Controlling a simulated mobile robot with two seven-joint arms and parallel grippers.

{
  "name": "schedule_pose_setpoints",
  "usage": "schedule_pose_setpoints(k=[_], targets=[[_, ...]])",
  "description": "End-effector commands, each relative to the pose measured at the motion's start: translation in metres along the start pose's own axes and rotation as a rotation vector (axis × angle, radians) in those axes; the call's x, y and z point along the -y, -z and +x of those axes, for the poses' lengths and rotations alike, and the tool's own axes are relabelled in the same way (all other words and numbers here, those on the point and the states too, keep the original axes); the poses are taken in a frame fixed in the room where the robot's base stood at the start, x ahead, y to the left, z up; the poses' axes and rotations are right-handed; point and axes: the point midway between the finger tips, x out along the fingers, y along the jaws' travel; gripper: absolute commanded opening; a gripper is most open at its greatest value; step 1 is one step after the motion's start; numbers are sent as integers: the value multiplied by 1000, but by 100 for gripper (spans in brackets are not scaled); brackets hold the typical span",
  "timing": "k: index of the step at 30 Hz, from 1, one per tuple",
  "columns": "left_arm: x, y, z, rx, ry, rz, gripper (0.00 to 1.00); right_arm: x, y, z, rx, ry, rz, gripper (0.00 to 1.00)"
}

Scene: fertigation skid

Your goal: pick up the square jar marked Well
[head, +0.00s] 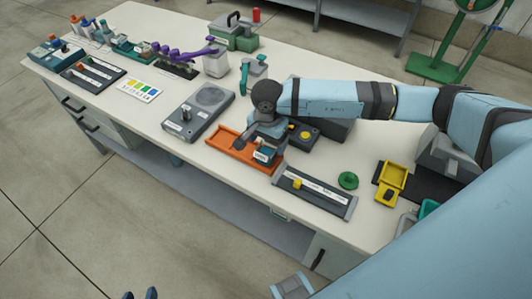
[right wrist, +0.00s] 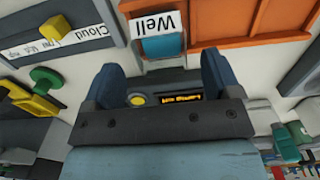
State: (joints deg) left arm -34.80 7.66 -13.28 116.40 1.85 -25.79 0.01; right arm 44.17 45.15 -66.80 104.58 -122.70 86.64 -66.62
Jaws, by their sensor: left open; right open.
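The square jar marked Well (right wrist: 162,47) has a teal body and a white label. In the right wrist view its label reads upside down, and the jar lies ahead of the gap between my fingers. In the head view the jar (head: 265,154) stands at the right end of the orange tray (head: 222,143). My right gripper (right wrist: 160,68) is open, with one dark finger on each side of the gap. In the head view my right gripper (head: 260,138) is just behind the jar, partly hidden. My left gripper (head: 140,294) shows only dark fingertips at the bottom edge, apart and empty.
A grey strip tray with a yellow knob (head: 315,190) lies in front right of the orange tray. A grey plate device (head: 198,112) stands left of it. A dark box with a yellow button (head: 303,134) is close behind.

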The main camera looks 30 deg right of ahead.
Motion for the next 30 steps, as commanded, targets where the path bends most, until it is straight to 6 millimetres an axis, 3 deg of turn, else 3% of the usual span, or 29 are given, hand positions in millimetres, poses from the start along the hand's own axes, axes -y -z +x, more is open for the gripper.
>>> schedule_pose_setpoints(k=[10,17,18,25,30], targets=[[-3,4,-2,-5,-1,-3,50,1,-4,45,2,-2,1,83],[-4,3,-1,-3,-2,-4,50,2,-4,50,2,1,0,83],[-4,3,-1,-4,-2,-4,50,2,-4,50,2,1,0,81],[-4,3,-1,-4,-2,-4,50,2,-4,49,2,1,0,28],[-4,5,-2,-7,-2,-4,50,2,-4,49,2,1,0,27]])
